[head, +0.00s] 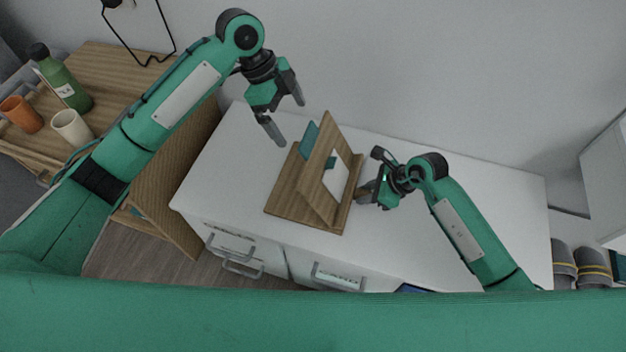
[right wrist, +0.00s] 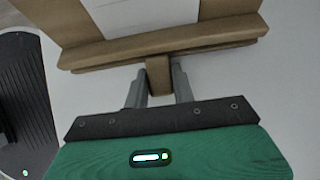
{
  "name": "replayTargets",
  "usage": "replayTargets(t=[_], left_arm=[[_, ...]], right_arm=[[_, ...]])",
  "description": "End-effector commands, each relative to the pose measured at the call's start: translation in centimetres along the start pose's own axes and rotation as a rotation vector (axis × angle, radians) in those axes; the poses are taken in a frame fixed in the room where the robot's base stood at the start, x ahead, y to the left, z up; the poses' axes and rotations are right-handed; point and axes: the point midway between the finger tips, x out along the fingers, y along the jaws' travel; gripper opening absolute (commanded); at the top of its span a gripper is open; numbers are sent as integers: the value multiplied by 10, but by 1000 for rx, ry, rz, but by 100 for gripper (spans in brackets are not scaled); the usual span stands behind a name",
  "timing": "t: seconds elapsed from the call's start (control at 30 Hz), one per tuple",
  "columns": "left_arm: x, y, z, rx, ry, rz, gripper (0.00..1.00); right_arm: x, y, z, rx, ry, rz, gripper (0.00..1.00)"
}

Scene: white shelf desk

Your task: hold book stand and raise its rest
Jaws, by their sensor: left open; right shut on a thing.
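A wooden book stand (head: 318,180) stands on the white desk, its rest panel tilted up from the base, with a white sheet and teal parts on it. My right gripper (head: 364,192) is at the stand's right edge. In the right wrist view my right gripper (right wrist: 158,85) is shut on a small wooden tab of the book stand (right wrist: 160,45). My left gripper (head: 286,118) is open and empty, above the desk to the upper left of the stand, apart from it. The fingertips of my right gripper are partly hidden in the head view.
A wooden side table at left holds a green bottle (head: 64,82), an orange cup (head: 22,114) and a cream cup (head: 71,127). Grey slippers (head: 592,268) lie at far right.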

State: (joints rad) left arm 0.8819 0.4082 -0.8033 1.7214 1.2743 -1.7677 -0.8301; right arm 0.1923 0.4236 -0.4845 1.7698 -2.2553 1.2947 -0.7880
Motion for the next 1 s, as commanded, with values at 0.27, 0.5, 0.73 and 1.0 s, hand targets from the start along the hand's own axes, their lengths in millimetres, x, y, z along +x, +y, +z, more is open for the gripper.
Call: replayTargets(t=[0.27,0.5,0.73,1.0], left_arm=[[-8,-1,0,0,0,-3,100],[-54,-1,0,0,-1,-4,100],[-99,-1,0,0,-1,-3,100],[-120,0,0,0,-1,0,100]], right_arm=[[0,0,0,0,2,-1,0],[0,0,-1,0,2,-1,0],[0,0,-1,0,2,0,0],[0,0,-1,0,2,0,0]])
